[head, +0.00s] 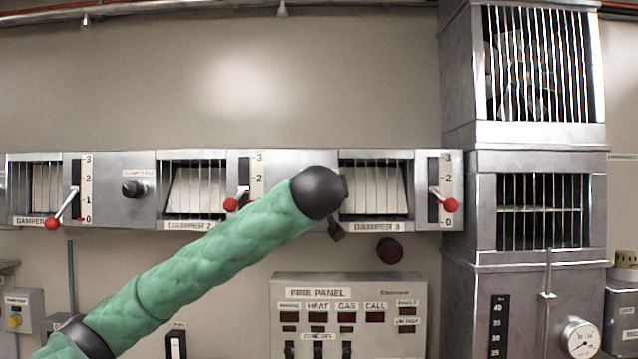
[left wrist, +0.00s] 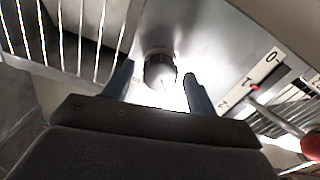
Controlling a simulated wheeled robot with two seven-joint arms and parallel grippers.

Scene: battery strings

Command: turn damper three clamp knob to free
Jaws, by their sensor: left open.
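The clamp knob (left wrist: 160,70) is a dark round knob with a pale, glare-lit face in the left wrist view. It stands out from the metal panel between a barred opening and a numbered scale. My left gripper (left wrist: 158,88) is open, with one blue-grey finger on each side of the knob. Whether the fingers touch it I cannot tell. In the head view my green left arm reaches up to the panel left of damper 3 (head: 375,188). Its dark wrist hides that knob and most of the gripper. Damper 3's red-tipped lever (head: 449,205) sits low on its scale.
Damper 2's red-tipped lever (head: 232,205) is just left of my wrist; a lever ball (left wrist: 312,147) shows at the right of the wrist view. Another clamp knob (head: 133,189) is further left. Below are a dark red round fitting (head: 389,251) and the fire panel (head: 350,293).

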